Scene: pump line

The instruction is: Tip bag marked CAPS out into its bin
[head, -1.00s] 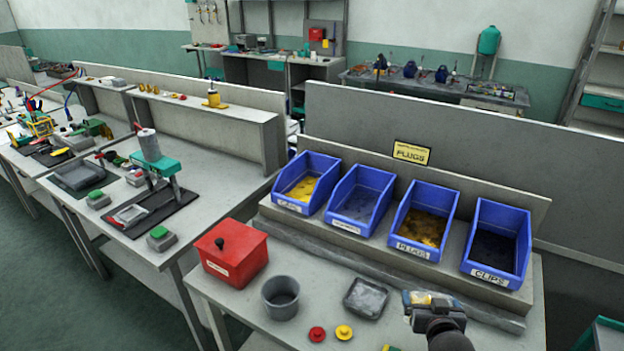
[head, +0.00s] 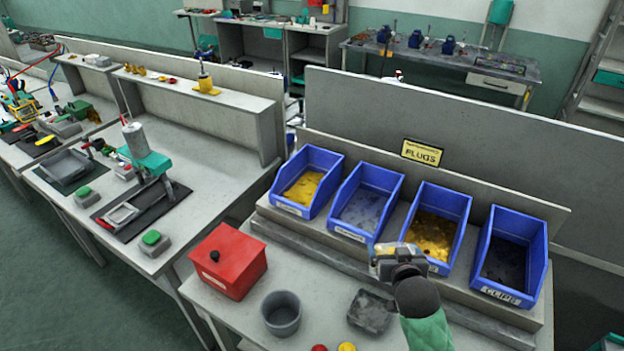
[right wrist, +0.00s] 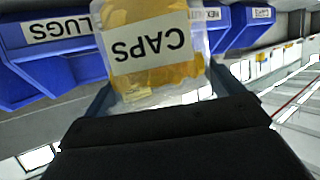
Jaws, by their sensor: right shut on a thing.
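My right gripper (head: 397,262) is in front of the blue PLUGS bin (head: 463,225), raised above the bench and hiding part of that bin's front. In the right wrist view it is shut on a clear bag marked CAPS (right wrist: 152,72) with yellow contents. In the head view the bag is mostly hidden by the gripper. The CAPS bin (head: 273,199) is the leftmost of the blue bins and has yellow pieces in it. My left gripper is not in view.
A blue bin with grey contents (head: 348,228) stands between the CAPS and PLUGS bins. The CLIPS bin (head: 536,275) is at the right. A red box (head: 228,262), grey cup (head: 281,312) and grey tray (head: 370,312) are on the bench.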

